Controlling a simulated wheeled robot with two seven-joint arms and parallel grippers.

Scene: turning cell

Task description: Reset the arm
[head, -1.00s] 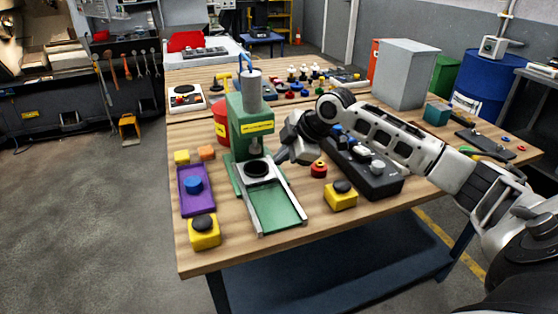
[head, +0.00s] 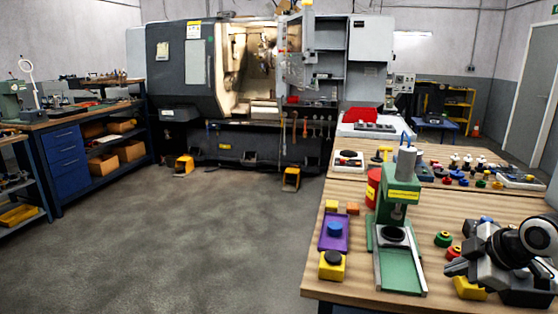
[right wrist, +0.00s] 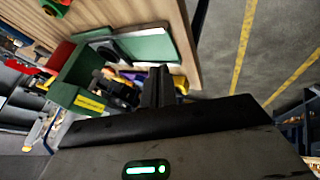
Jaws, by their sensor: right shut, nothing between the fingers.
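My right gripper (head: 452,268) is at the lower right of the head view, its fingers pointing left. It is shut and empty, a short way right of the green press's chute and apart from it. In the right wrist view the closed fingers (right wrist: 160,86) show in the middle with nothing between them. The green press (head: 393,205) stands upright on the wooden workbench (head: 335,277); it also shows in the right wrist view (right wrist: 78,80). My left gripper is in neither view.
A purple block with a blue button (head: 334,230) and a yellow button box (head: 331,265) lie left of the press. A red can (head: 373,188) stands behind it. Red and green round buttons (head: 443,239) sit near my right arm. A lathe (head: 240,65) stands across open floor.

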